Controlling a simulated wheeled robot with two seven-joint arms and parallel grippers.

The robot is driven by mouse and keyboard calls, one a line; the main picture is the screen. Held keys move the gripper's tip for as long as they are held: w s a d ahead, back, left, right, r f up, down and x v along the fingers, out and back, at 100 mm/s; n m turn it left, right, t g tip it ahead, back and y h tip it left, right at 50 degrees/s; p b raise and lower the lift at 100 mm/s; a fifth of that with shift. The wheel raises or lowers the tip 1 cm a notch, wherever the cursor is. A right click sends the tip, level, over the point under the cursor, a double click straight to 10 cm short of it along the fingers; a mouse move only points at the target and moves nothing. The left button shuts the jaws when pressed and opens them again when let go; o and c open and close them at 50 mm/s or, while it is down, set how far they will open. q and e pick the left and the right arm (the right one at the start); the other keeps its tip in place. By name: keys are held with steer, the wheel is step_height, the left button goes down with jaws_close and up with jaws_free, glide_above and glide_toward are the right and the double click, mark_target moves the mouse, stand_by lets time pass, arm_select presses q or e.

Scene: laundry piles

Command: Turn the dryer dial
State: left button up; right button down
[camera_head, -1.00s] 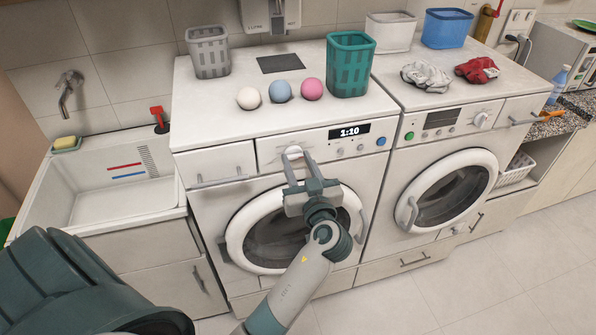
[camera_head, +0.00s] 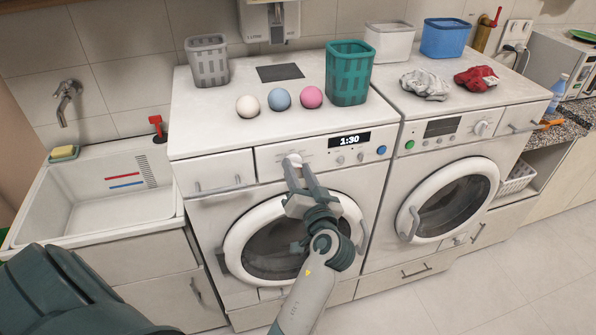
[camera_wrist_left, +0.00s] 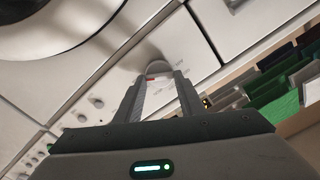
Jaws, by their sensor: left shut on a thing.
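The dial (camera_head: 293,160) is a white knob on the front panel of the left machine (camera_head: 225,210). The panel's display (camera_head: 349,139) reads 1:30. My left gripper (camera_head: 295,168) is shut on the dial, with one finger on each side of it. In the left wrist view, the dial (camera_wrist_left: 155,68) is a grey-white round knob between the fingertips, with a small red mark beside it; the fingers partly hide it. My right gripper is not in view.
Below the dial is the left machine's round door (camera_head: 240,232). The right machine (camera_head: 385,205) stands beside it with its own knob (camera_head: 482,128). A teal basket (camera_head: 349,75) and several balls rest on top. A sink (camera_head: 85,215) is at the left.

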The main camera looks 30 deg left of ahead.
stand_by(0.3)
arm_select(q)
steer(key=o, duration=1)
steer(key=shift+o, duration=0.2)
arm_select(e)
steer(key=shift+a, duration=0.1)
